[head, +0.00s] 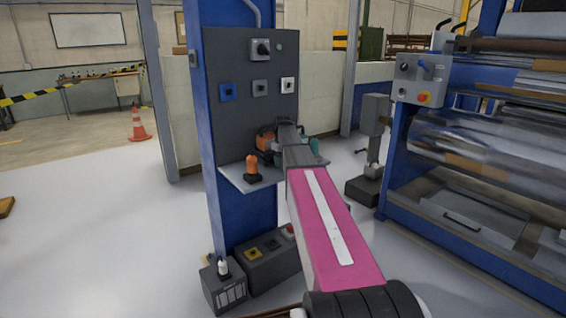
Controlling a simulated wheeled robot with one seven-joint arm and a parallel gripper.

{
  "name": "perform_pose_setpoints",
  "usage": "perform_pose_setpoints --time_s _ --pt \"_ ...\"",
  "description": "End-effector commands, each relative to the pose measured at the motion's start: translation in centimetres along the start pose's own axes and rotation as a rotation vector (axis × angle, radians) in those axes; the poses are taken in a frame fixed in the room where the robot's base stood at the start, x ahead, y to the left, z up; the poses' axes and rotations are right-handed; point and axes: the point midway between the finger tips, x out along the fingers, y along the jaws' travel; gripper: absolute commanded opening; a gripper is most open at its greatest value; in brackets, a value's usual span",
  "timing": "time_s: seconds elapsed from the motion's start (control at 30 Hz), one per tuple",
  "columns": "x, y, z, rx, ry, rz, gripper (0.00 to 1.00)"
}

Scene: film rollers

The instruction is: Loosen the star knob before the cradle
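I cannot make out a star knob or a cradle for certain in the head view. My pink and grey arm reaches from the bottom up to a shelf on a blue column. Its far end overlaps the shelf, and I cannot make out the fingers of my gripper there. A small orange-topped piece with a black base (252,168) stands on the shelf (238,181). An orange and black item (265,141) shows just left of the arm's end, and a teal item (313,146) on its right. Both are partly hidden by the arm.
A dark panel (229,120) with switches rises behind the shelf. Grey boxes (222,287) stand at the column's foot. A film machine with large rollers (480,150) and a control box (420,78) stands right. A grey post (375,115) stands between.

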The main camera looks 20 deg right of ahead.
Motion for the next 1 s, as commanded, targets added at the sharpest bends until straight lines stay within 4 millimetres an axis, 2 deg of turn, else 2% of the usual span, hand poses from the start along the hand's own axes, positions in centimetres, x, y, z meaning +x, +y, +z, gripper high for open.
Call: perform_pose_setpoints --time_s 0.37,0.4,0.43,0.47,0.77,0.87,1.0 --pt "0.0 0.0 0.0 -0.002 -0.001 0.000 0.24" --pt "0.0 0.0 0.0 -0.002 -0.001 0.000 0.61" --pt "0.0 0.0 0.0 -0.002 -0.001 0.000 0.70" --pt "0.0 0.0 0.0 -0.002 -0.001 0.000 0.73" --pt "-0.1 0.0 0.0 -0.002 0.000 0.000 0.73" --pt "-0.8 0.0 0.0 -0.002 0.000 0.000 0.73" --pt "-2.9 0.0 0.0 -0.002 0.002 0.001 0.73"
